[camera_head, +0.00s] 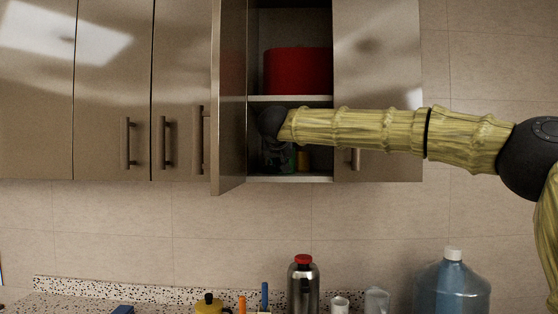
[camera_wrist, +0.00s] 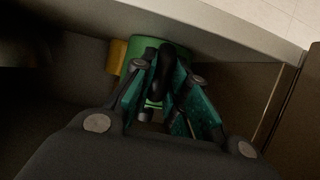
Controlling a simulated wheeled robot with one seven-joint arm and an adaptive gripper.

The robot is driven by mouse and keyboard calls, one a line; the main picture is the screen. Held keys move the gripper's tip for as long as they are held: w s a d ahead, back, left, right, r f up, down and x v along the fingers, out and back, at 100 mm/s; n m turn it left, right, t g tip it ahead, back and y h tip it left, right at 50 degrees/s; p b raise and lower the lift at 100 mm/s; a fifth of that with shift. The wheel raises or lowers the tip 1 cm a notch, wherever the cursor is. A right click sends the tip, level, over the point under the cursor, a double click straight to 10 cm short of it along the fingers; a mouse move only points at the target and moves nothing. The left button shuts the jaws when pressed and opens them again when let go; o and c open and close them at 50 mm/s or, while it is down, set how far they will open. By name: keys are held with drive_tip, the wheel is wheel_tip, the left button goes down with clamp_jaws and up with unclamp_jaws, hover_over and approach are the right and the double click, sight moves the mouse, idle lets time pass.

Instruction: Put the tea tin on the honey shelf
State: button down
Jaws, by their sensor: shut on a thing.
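A green cylindrical tin, which I take to be the tea tin (camera_wrist: 138,48), is at my fingertips in the wrist view. My gripper (camera_wrist: 168,72) is shut on it, and the fingers hide part of it. In the head view my gripper (camera_head: 279,155) reaches into the lower compartment of the open wall cabinet, where a little of the green tin (camera_head: 291,162) shows. A yellow-amber item, perhaps the honey (camera_wrist: 117,57), stands close beside the tin; it also shows in the head view (camera_head: 303,161). I cannot tell whether the tin rests on the lower shelf board (camera_head: 305,178).
A red pot (camera_head: 298,71) sits on the shelf above. An open cabinet door (camera_head: 229,110) stands left of the opening, and another door panel (camera_head: 378,75) lies to its right, behind my arm. A flask (camera_head: 303,288) and a blue water jug (camera_head: 452,288) stand on the counter below.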

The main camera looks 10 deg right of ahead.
drive_tip(key=c, duration=1.4)
unclamp_jaws()
drive_tip(key=shift+s+r, duration=0.1)
drive_tip(key=b+v, duration=0.2)
drive_tip(key=v, duration=0.9)
drive_tip(key=shift+s+a+r, duration=0.1)
drive_tip(key=shift+s+r, duration=0.05)
drive_tip(key=shift+s, duration=0.2)
